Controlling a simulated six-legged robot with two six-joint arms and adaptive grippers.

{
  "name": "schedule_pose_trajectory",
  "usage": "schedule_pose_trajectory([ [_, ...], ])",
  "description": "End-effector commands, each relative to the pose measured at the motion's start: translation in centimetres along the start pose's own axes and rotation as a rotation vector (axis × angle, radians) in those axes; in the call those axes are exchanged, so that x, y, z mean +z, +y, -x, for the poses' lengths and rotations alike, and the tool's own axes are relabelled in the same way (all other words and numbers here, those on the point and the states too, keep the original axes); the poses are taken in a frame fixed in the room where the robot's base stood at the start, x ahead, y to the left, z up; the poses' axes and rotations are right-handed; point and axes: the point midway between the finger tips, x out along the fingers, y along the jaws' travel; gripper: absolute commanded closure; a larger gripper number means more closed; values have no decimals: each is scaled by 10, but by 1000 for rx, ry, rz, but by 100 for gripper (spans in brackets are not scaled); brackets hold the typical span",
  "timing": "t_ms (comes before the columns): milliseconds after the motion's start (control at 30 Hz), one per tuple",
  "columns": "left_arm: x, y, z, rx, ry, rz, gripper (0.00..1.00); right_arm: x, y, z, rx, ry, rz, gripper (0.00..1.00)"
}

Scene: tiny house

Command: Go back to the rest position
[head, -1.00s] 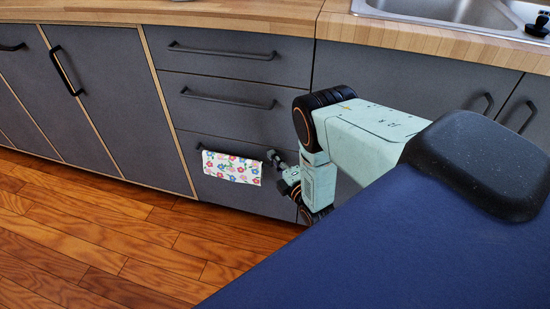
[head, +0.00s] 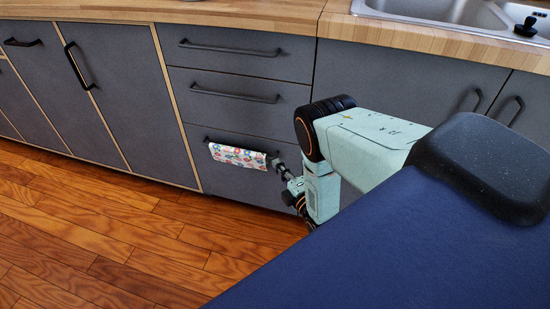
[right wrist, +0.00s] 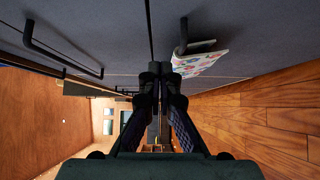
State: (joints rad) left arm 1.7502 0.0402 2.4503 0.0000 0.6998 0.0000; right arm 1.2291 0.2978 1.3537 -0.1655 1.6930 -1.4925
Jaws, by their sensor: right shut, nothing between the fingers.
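My right arm reaches down at the right of the head view. Its gripper (head: 279,166) is beside the right end of a flowered towel (head: 238,156) that hangs on the lowest drawer's handle. In the right wrist view the gripper (right wrist: 161,68) is shut and empty, its fingertips together. The towel (right wrist: 200,64) appears just right of the fingertips there, close to the dark drawer front. I cannot tell whether the gripper touches it. My left gripper is in neither view.
Grey drawers (head: 240,60) and cupboard doors (head: 110,90) with black handles stand in front of my right arm. A wooden worktop (head: 250,14) with a steel sink (head: 430,12) runs above. The wooden floor (head: 110,230) at the left is clear.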

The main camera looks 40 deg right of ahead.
Motion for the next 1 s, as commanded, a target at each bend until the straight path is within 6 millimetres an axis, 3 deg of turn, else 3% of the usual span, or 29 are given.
schedule_pose_trajectory([
  [100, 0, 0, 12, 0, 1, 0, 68, 1, 2, 24, -4, 0, 0, 100],
  [300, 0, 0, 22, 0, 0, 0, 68, 1, 1, 53, -3, 0, 0, 100],
  [500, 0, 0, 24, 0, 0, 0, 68, 0, 0, 65, -1, -1, 0, 100],
  [800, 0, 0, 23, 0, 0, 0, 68, -1, -2, 67, -6, -1, -40, 100],
  [933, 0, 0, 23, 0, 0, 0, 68, 2, -25, 73, -115, -30, -219, 100],
  [1000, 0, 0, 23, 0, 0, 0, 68, 4, -53, 95, -255, -87, -366, 100],
])
